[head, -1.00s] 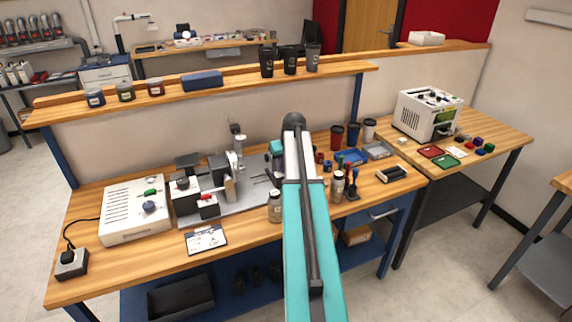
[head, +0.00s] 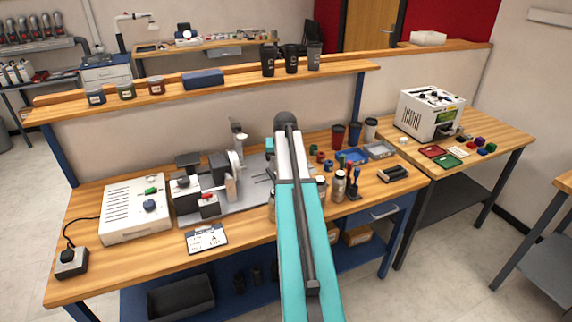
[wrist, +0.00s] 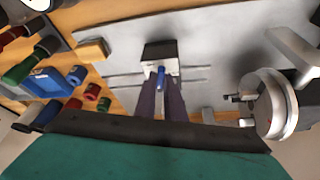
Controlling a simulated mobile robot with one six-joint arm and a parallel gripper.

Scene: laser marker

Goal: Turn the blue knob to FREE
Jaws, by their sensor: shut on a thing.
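The small blue knob (wrist: 161,72) stands on a dark block in the wrist view. The block (wrist: 160,50) sits on two thin parallel rods over a grey plate. My gripper (wrist: 161,80) has its two dark fingers closed on the knob, one on each side. No FREE marking is readable. In the head view my arm hides the gripper, the knob and the block; only the rod ends (head: 263,178) show left of the arm.
A white control box (head: 133,215) is further left. Cups, cans and a blue tray (head: 350,156) crowd the right.

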